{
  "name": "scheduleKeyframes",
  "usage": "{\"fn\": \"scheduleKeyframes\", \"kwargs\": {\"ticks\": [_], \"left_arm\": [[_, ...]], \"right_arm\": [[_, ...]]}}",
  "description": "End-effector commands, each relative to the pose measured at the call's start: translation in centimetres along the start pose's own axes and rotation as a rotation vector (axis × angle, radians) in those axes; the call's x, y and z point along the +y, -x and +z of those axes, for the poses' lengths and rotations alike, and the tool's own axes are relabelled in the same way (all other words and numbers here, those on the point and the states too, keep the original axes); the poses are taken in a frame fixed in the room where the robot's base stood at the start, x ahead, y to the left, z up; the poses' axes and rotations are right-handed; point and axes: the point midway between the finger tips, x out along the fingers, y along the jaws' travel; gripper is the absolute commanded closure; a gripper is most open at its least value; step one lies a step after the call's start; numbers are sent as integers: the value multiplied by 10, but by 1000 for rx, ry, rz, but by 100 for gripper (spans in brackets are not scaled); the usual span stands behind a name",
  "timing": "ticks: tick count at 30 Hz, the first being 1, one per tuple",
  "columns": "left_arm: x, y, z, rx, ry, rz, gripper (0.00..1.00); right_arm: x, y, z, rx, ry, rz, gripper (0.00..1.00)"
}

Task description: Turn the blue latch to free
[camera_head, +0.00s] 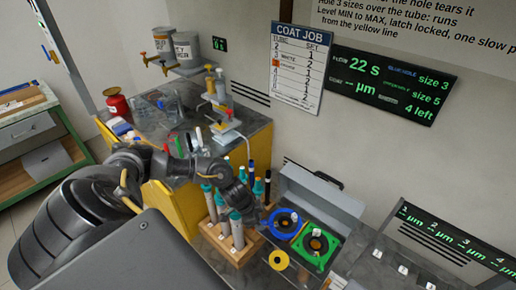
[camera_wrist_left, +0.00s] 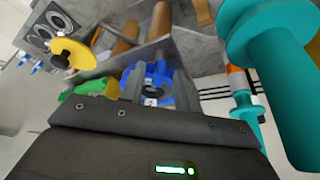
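A blue ring (camera_head: 285,222) with a small white tag sits on the grey bench beside a green square plate (camera_head: 315,243); it appears to be the blue latch. My left gripper (camera_head: 257,209) is just left of the blue ring, low over the bench. In the left wrist view the blue ring (camera_wrist_left: 150,88) shows beyond and between the two grey fingers (camera_wrist_left: 161,88), which stand apart. I cannot tell whether they touch it. The green plate (camera_wrist_left: 88,88) is partly hidden behind the gripper body. My right gripper is not in view.
A wooden rack (camera_head: 232,250) with several teal-capped tubes stands close left of the rings; a teal piece (camera_wrist_left: 280,75) looms large at the wrist view's right. A yellow disc (camera_head: 279,260) lies in front. A grey open lid (camera_head: 320,190) stands behind.

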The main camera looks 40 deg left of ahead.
Motion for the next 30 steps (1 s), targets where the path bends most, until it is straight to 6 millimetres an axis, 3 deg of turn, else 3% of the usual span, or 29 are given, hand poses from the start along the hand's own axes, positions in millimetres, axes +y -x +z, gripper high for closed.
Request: {"fn": "scheduleKeyframes", "kwargs": {"ticks": [9,17,30], "left_arm": [[0,-3,0,1,0,-1,68],[0,-3,0,1,0,-1,100],[-2,-2,0,0,-52,20,100]], "right_arm": [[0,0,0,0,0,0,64],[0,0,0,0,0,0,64],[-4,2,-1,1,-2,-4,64]]}}
